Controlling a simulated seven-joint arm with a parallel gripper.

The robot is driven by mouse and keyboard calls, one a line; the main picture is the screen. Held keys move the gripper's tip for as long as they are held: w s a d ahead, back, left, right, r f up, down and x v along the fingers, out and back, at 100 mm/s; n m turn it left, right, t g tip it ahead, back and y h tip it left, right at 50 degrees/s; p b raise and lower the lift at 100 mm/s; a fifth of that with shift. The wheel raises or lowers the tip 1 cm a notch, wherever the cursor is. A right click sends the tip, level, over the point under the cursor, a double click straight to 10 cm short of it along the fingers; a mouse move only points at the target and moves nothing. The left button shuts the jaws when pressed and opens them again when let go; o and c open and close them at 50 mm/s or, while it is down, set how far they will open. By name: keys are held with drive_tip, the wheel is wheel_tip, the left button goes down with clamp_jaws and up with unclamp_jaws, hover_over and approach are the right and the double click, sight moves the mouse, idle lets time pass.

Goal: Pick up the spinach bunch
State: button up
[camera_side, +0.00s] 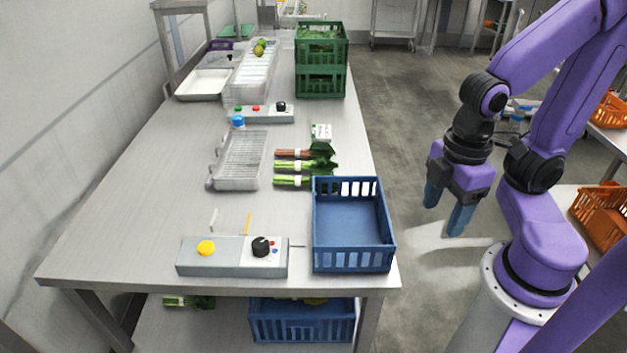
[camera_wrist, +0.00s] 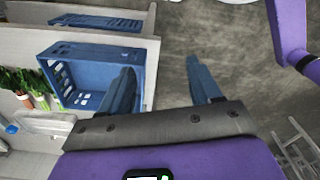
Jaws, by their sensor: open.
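Three leafy bunches lie side by side on the steel table, behind the blue crate: one with reddish stems (camera_side: 292,153), a middle one with green stems and dark leaves (camera_side: 312,165), and a nearer one with green stems (camera_side: 290,181). White bands wrap their stems; I cannot tell for sure which is the spinach. Bunches also show at the left edge of the wrist view (camera_wrist: 18,80). My gripper (camera_side: 443,215) is open and empty, out over the floor to the right of the table. Its two fingers (camera_wrist: 163,80) are spread apart in the wrist view.
An empty-looking blue crate (camera_side: 353,262) stands at the table's near right corner, between my gripper and the bunches. A control box (camera_side: 220,258) is to its left. A wire rack (camera_side: 240,160) lies left of the bunches. Green crates (camera_side: 320,85) are stacked behind.

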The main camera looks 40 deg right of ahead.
idle(0.6)
drive_tip(key=w+a+r+m, duration=0.15)
drive_tip(key=w+a, duration=0.35)
drive_tip(key=w, duration=0.6)
drive_tip(key=m, duration=0.3)
hover_over(295, 176)
wheel_tip(295, 176, down, 2)
wheel_tip(295, 176, down, 11)
drive_tip(key=shift+s+f, duration=0.15)
drive_tip(key=shift+f, duration=2.85)
drive_tip(key=c, duration=1.1)
